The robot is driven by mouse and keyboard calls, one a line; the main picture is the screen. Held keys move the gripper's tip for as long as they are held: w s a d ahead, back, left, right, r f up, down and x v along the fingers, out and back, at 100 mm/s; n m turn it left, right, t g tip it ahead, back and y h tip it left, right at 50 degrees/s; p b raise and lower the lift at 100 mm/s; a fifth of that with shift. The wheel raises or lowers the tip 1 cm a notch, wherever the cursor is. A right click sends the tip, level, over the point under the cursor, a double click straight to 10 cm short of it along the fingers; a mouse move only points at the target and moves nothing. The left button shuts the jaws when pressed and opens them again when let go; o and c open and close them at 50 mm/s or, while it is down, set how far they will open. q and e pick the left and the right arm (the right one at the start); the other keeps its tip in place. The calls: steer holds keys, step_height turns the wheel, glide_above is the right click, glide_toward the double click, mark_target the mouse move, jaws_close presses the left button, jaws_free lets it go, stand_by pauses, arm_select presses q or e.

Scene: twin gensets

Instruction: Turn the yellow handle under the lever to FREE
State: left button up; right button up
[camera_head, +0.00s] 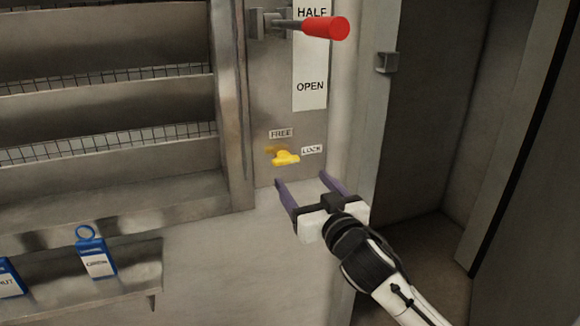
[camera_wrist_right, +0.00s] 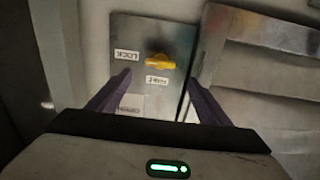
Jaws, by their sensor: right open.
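The yellow handle (camera_head: 286,158) sits on the metal panel below the red-gripped lever (camera_head: 325,27). A FREE label (camera_head: 280,133) is above it and a LOCK label (camera_head: 312,149) is to its right. The handle's bar lies nearly level, with one end toward LOCK. My right gripper (camera_head: 302,180) is open and empty, just below the handle in the head view and apart from it. In the right wrist view the yellow handle (camera_wrist_right: 160,62) shows upside down, beyond and between the open fingers (camera_wrist_right: 158,80). My left gripper is not in view.
A label strip (camera_head: 310,90) reads HALF and OPEN beside the lever. Louvred slats (camera_head: 105,60) fill the left. Blue tags (camera_head: 95,258) hang on a ledge at lower left. An open cabinet recess (camera_head: 430,190) stands at right. Bare wall lies below the panel.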

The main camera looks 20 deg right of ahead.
mark_target(287, 163)
steer(key=w, duration=0.9)
steer(key=shift+w+a+f, duration=0.1)
steer(key=shift+a, duration=0.1)
steer(key=c, duration=1)
steer(key=shift+c, duration=0.2)
